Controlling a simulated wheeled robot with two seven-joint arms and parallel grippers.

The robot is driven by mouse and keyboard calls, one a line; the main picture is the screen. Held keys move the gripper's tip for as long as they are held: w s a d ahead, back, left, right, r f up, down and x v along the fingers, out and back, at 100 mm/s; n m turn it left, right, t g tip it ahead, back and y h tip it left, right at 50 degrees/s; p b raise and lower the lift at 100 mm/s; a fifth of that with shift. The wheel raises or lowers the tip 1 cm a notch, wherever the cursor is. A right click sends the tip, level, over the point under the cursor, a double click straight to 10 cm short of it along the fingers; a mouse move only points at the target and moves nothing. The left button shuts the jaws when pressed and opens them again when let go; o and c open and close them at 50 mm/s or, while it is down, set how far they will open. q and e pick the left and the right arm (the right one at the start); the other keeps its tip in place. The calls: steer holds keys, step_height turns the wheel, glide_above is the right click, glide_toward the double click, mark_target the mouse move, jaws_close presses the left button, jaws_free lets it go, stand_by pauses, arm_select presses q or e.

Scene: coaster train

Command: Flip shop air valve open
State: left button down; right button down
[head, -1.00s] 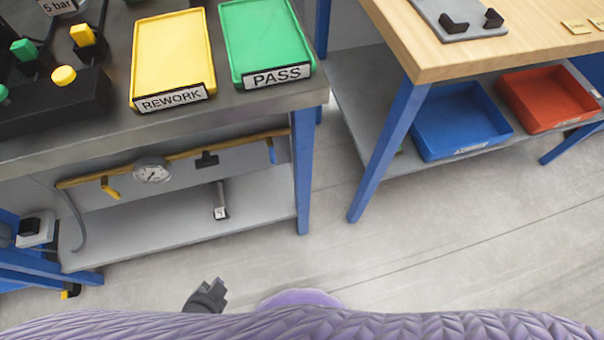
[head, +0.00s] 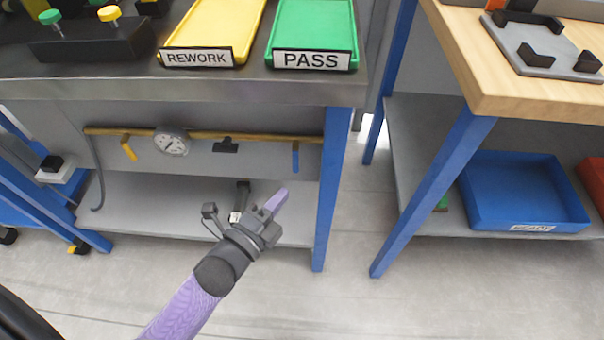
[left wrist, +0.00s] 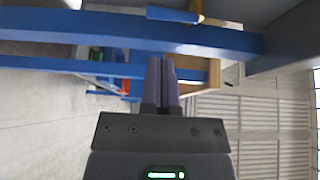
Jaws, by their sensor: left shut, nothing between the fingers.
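A brass air pipe (head: 260,136) runs under the left bench with a round gauge (head: 172,141). A yellow lever (head: 128,150) hangs slanted down near its left end. A blue lever (head: 295,156) hangs straight down near its right end, across the pipe. Which lever is the shop air valve is not labelled. My left gripper (head: 280,199) is shut and empty, below and slightly left of the blue lever, apart from it. In the left wrist view its shut fingers (left wrist: 161,82) point at the blue bench frame; the blue lever (left wrist: 174,14) shows at the top.
A blue bench leg (head: 332,190) stands just right of the blue lever. A black fitting (head: 225,146) sits mid-pipe. The grey lower shelf (head: 150,205) lies below. Yellow REWORK (head: 200,57) and green PASS (head: 311,60) trays stand on the bench top.

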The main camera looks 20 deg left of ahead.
mark_target(296, 156)
arm_select(q)
steer(key=b+x, duration=0.2)
steer(key=x, duration=0.5)
steer(key=shift+a+m+p, duration=0.1)
steer(key=shift+m+p, duration=0.2)
steer(key=shift+p, duration=0.15)
steer(key=shift+s+g, duration=0.1)
steer(key=shift+g, duration=0.2)
